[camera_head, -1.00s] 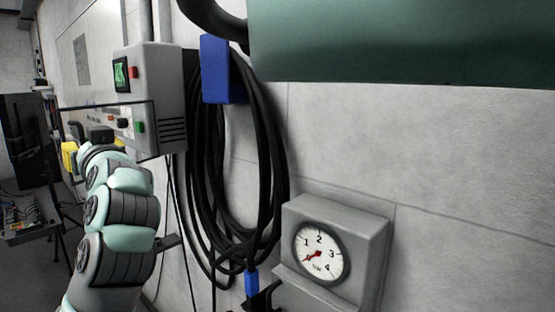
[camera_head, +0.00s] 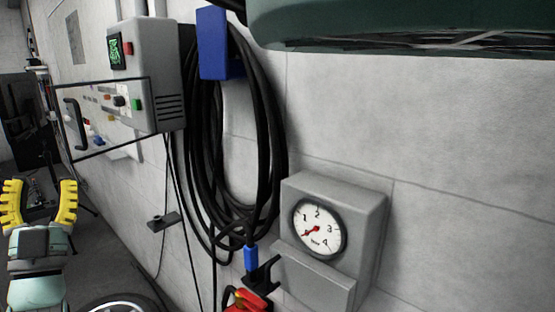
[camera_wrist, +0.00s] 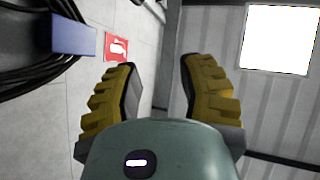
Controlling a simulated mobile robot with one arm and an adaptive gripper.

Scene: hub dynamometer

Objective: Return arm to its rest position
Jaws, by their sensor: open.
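My gripper (camera_head: 39,203) is at the lower left of the head view, with its two yellow ridged fingers spread apart and pointing up. It is open and empty. In the wrist view the two yellow fingers (camera_wrist: 157,95) stand wide apart with nothing between them. Beyond them are the wall and the ceiling. The gripper is clear of the wall equipment in the head view.
A grey control box (camera_head: 150,75) with a framed panel is on the wall. Coiled black hose hangs from a blue holder (camera_head: 213,45). A pressure gauge (camera_head: 319,227) is at the lower right. A green housing (camera_head: 400,28) overhangs the top. A red sign (camera_wrist: 117,47) shows in the wrist view.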

